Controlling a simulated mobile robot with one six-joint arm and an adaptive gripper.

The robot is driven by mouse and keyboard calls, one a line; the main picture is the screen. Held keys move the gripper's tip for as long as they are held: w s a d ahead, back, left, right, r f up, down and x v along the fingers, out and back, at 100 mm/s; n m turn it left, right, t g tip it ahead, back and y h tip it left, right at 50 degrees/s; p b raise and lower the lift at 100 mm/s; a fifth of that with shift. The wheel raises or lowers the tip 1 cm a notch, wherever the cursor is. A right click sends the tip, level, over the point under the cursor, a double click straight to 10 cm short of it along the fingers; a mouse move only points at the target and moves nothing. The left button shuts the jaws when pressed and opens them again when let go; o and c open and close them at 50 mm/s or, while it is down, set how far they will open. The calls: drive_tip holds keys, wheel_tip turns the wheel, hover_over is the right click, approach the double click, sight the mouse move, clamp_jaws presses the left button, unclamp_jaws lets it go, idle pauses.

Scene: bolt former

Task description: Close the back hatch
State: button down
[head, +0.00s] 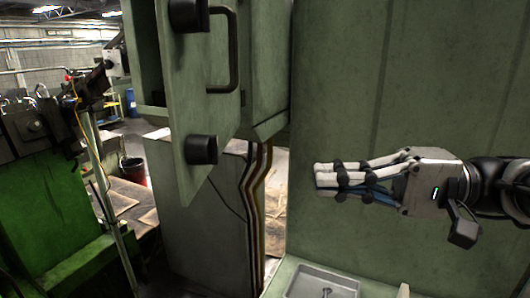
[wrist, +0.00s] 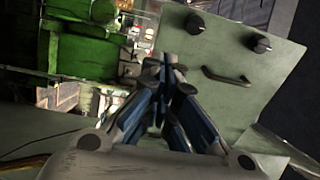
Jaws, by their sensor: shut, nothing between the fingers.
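The back hatch (head: 200,95) is a green door on the green cabinet, with a dark bar handle and two black round knobs. It stands swung open at the upper left of the head view, and a gap shows behind it. It also shows in the wrist view (wrist: 225,95), where its handle (wrist: 226,78) lies right of the fingers. My gripper (head: 318,180) is at the right of the head view, in front of the green panel. Its fingers are shut and empty, pointing left toward the hatch, apart from it.
A grey tray (head: 322,284) lies below my gripper. The large green panel (head: 400,80) stands behind it. Green machinery (head: 60,210) is at the far left. Striped cables (head: 250,215) run down below the cabinet. Open space lies between my fingers and the hatch.

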drive_tip(key=a+b, duration=0.2)
drive_tip(key=b, duration=0.1)
approach(205, 175)
drive_tip(key=a, duration=0.6)
drive_tip(key=shift+w, duration=0.2)
drive_tip(key=shift+a, duration=0.5)
drive_tip(key=shift+w, duration=0.1)
